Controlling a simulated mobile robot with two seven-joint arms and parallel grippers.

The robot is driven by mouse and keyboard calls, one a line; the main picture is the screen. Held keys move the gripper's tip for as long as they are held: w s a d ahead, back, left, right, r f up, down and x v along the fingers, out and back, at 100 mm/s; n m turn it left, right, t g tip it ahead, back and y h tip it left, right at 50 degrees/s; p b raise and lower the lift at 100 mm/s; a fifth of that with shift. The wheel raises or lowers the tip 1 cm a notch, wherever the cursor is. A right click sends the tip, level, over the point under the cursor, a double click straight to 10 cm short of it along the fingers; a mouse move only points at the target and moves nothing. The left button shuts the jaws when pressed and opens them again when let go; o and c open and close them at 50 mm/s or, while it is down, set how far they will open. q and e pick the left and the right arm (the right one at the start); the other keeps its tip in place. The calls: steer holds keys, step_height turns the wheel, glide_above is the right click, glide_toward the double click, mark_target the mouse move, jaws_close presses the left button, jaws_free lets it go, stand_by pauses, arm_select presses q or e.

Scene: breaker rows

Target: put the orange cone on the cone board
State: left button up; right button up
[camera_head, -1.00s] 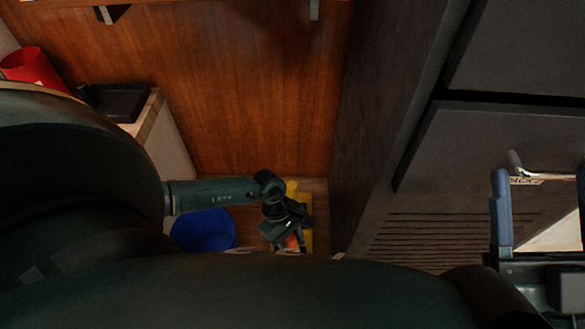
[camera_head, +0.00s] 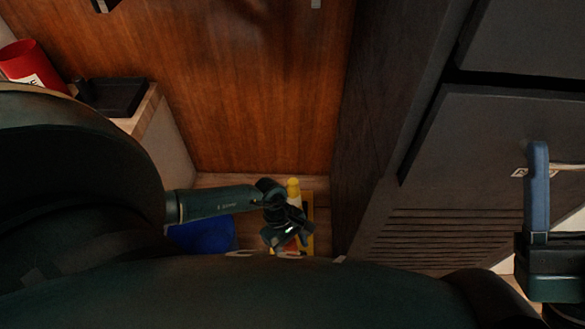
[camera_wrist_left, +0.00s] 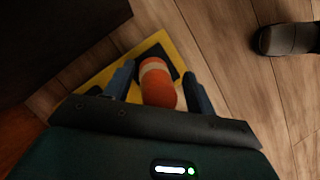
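The orange cone (camera_wrist_left: 157,84), with a pale band, shows in the left wrist view between my left gripper's two blue fingers (camera_wrist_left: 158,88). Narrow gaps show on both sides of it, so the gripper looks open around it. The cone stands over the yellow cone board (camera_wrist_left: 98,80), which has dark patches; its base is hidden. In the head view my left gripper (camera_head: 288,231) covers most of the board (camera_head: 309,213). A yellow cone (camera_head: 293,188) with a white band stands at the board's far end. One blue finger of my right gripper (camera_head: 538,190) shows at the right, apart from everything.
A blue container (camera_head: 205,235) stands left of the board. A dark slatted cabinet (camera_head: 435,190) rises close on its right, and a wooden panel (camera_head: 245,110) lies beyond. A red cup (camera_head: 32,66) and a black tray (camera_head: 113,96) sit at upper left.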

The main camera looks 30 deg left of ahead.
arm_select(q)
steer(key=p+v, duration=0.5)
steer(key=v, duration=0.7)
arm_select(e)
step_height(320, 180, down, 6)
steer(key=m+h, duration=0.6)
steer(key=shift+w+a+m+g+h, duration=0.2)
steer(key=shift+a+m+g+h, duration=0.1)
steer(key=shift+m, duration=0.1)
arm_select(q)
steer(key=shift+r, duration=0.2)
